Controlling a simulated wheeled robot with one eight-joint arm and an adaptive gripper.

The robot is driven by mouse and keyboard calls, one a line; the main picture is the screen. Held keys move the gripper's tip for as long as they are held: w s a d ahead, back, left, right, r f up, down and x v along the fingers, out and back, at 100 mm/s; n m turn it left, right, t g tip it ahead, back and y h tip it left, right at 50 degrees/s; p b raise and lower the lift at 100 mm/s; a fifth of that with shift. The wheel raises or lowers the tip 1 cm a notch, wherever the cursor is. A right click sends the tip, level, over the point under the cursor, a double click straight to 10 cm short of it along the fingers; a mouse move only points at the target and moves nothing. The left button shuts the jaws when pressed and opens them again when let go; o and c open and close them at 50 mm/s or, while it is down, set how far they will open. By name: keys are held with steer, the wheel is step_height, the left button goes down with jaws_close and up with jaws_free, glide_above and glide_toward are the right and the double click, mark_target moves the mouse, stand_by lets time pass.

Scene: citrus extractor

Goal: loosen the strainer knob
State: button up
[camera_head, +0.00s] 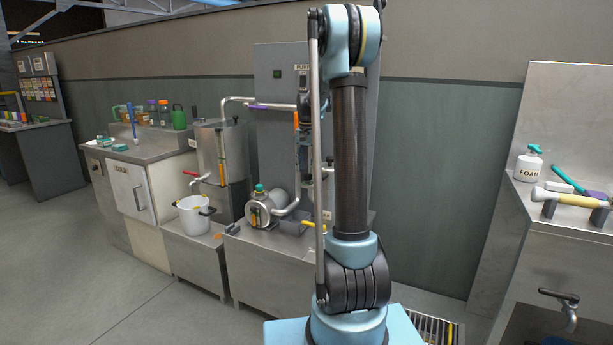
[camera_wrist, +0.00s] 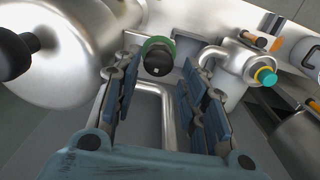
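In the wrist view, my gripper (camera_wrist: 168,66) is open, with a wide gap between its blue padded fingers. A round black knob with a green collar (camera_wrist: 158,58) shows between the fingertips, nearer the left finger. I cannot tell whether a finger touches it, and nothing is clearly gripped. No label shows which knob is the strainer knob. A teal and yellow knob (camera_wrist: 265,76) on a steel fitting lies to the right, outside the fingers. In the head view, my arm hides part of the equipment, and my fingertips are not clear there.
A large rounded steel vessel (camera_wrist: 62,50) with a black knob (camera_wrist: 16,53) fills the left of the wrist view. A bent steel pipe (camera_wrist: 150,88) runs behind the fingers. In the head view, a white bucket (camera_head: 194,216) stands left of the round steel pump (camera_head: 258,211).

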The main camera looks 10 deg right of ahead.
step_height(320, 180, up, 8)
steer(key=shift+f, duration=0.2)
stand_by(0.3)
